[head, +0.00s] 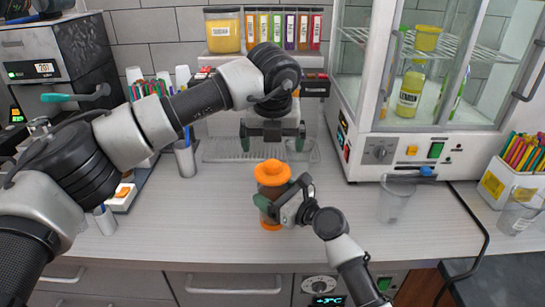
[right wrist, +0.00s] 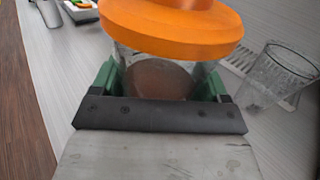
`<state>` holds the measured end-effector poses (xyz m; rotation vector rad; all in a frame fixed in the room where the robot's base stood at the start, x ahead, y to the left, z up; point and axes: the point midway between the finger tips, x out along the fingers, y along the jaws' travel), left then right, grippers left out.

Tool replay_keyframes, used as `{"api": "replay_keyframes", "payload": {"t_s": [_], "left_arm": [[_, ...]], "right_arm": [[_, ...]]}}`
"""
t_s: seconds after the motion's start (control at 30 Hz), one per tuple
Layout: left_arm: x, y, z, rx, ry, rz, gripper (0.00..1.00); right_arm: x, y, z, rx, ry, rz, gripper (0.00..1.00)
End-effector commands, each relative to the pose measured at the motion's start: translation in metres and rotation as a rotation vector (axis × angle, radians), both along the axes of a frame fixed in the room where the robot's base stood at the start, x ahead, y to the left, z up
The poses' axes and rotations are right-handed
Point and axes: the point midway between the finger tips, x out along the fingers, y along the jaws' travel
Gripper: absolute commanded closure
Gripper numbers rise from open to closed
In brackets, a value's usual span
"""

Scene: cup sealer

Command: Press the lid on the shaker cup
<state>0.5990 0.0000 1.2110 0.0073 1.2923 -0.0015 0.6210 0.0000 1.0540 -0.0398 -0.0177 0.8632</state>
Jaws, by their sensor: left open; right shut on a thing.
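The shaker cup (head: 272,192) stands upright on the counter, clear with brown contents. Its orange lid (head: 272,172) sits on top, and orange also shows at the cup's foot. My right gripper (head: 270,207) is shut around the cup's side below the lid. In the right wrist view the green fingers flank the cup body (right wrist: 160,80), with the orange lid (right wrist: 175,30) just above them. My left gripper (head: 272,143) is open, pointing down, above and slightly behind the lid, apart from it. Whether the lid is fully seated I cannot tell.
A clear empty cup (head: 397,198) stands to the right. A glass-fronted cabinet (head: 420,145) is at the back right. A drip grille (head: 240,150) lies behind the cup. A pen box (head: 515,180) is at the far right. The counter's front (head: 190,240) is clear.

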Motion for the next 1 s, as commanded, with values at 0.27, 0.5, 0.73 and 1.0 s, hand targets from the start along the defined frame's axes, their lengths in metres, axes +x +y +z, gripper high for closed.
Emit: {"api": "replay_keyframes", "payload": {"t_s": [0.27,0.5,0.73,1.0], "left_arm": [[-0.011,0.0,0.038,0.0,0.0,-0.001,0.0],[-0.013,0.0,0.044,0.001,0.001,-0.001,0.0],[-0.013,0.0,0.043,0.001,0.001,-0.001,0.0],[-0.013,0.0,0.043,0.0,0.001,-0.001,0.0]], "right_arm": [[0.0,0.0,0.0,-0.001,-0.001,0.0,0.67],[0.0,0.0,0.0,-0.001,-0.001,0.0,0.67],[0.0,0.0,0.0,-0.001,-0.001,0.0,0.09],[0.0,0.0,0.0,0.0,0.0,0.0,0.0]]}}
